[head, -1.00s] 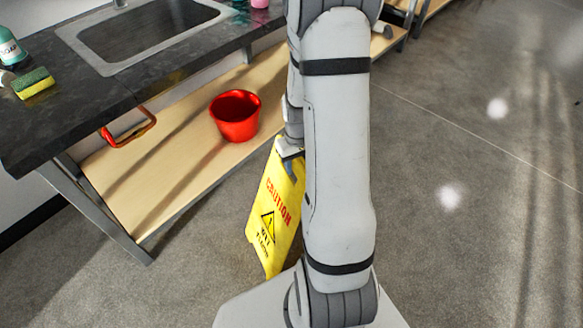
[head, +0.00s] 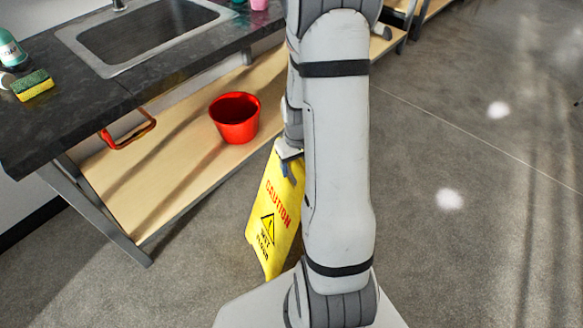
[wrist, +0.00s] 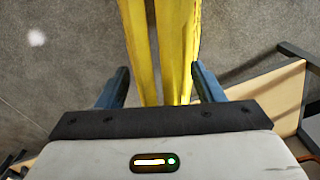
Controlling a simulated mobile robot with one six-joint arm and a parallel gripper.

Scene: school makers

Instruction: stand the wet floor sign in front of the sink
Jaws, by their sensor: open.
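The yellow wet floor sign (head: 274,215) stands upright on the floor in the head view, in front of the lower shelf under the sink (head: 150,36). My arm hides its right side. My gripper (head: 289,160) is at the top of the sign. In the wrist view, the sign's two yellow panels (wrist: 141,50) pass between the blue fingers of my gripper (wrist: 160,85). The fingers are apart, with a gap on each side of the sign.
A red bucket (head: 235,118) sits on the wooden lower shelf (head: 165,168). A sponge (head: 33,85) and soap bottle (head: 11,50) stand on the dark counter (head: 75,110). The floor on the right (head: 480,250) is clear.

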